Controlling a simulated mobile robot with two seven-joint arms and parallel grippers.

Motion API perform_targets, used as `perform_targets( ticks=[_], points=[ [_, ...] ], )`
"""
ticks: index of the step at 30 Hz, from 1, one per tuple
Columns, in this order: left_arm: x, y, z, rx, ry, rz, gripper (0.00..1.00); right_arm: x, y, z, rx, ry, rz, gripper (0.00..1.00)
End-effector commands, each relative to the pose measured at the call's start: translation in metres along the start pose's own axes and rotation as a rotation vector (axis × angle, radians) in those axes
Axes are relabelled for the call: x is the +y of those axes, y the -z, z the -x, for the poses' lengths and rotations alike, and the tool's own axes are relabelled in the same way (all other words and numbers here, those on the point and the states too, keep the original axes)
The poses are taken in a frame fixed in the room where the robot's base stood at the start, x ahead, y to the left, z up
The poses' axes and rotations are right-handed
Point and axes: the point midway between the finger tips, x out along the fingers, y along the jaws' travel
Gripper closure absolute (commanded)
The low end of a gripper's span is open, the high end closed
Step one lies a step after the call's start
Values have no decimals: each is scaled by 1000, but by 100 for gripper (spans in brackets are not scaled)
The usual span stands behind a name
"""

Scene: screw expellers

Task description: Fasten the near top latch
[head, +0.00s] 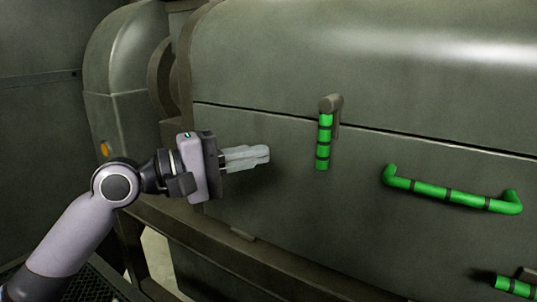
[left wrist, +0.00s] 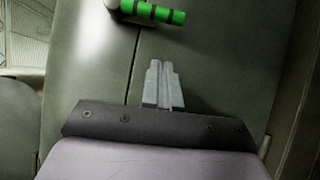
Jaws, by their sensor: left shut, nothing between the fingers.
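The top latch (head: 324,140) has a green handle with dark bands. It hangs straight down from a grey pivot at the seam between the lid and the lower panel. My left gripper (head: 265,154) is shut and empty, pointing right toward the latch. It is to the left of the handle and apart from it. In the left wrist view the shut fingers (left wrist: 165,68) lie below the handle with a gap between. My right gripper is in neither view.
A green bar handle (head: 450,192) is fixed to the panel at the right. Another green banded handle (head: 515,286) shows at the lower right corner. A ledge (head: 270,275) runs along the machine's bottom. The panel between gripper and latch is clear.

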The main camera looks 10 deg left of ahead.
Motion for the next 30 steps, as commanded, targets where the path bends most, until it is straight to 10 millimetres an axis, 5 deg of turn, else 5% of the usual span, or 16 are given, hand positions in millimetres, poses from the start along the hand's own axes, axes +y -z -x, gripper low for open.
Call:
perform_targets(
  ticks=[6,12,30],
  points=[
    [-2,0,44,1,3,-1,100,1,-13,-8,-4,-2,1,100],
    [0,0,63,-1,1,1,100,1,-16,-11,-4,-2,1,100],
    [2,0,66,-2,0,1,100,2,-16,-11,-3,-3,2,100]
  ],
)
